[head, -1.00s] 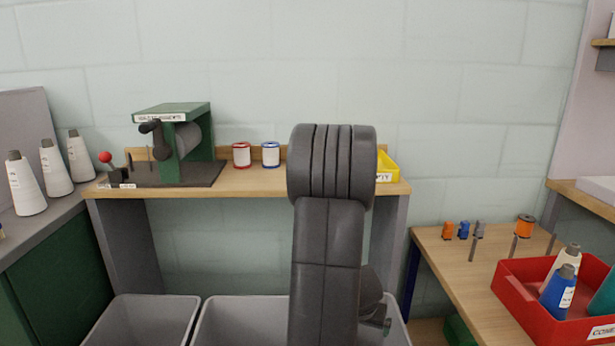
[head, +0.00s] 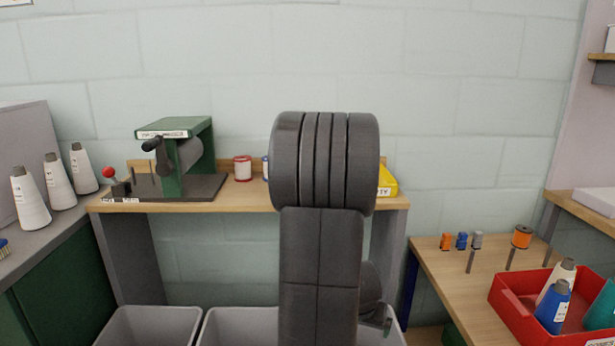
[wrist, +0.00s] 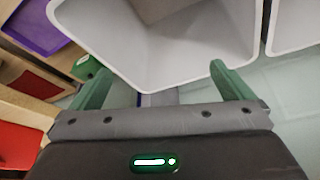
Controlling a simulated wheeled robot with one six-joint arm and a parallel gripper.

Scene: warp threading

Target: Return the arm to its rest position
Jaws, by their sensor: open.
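My gripper (wrist: 157,87) shows in the wrist view with its two green fingers spread wide apart. It is open and nothing is between the fingers. A pale grey bin (wrist: 150,75) lies beyond the fingertips, and I cannot tell the distance. In the head view my dark grey arm stands folded up in the middle, in front of the bench. My gripper itself is not visible in the head view.
A wooden bench (head: 250,199) holds a green winder (head: 184,165), a red-banded spool (head: 242,168) and a yellow bin (head: 387,182) partly behind my arm. Grey bins (head: 150,325) stand below. A red crate (head: 520,310) with cones sits on the right table. White cones stand left.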

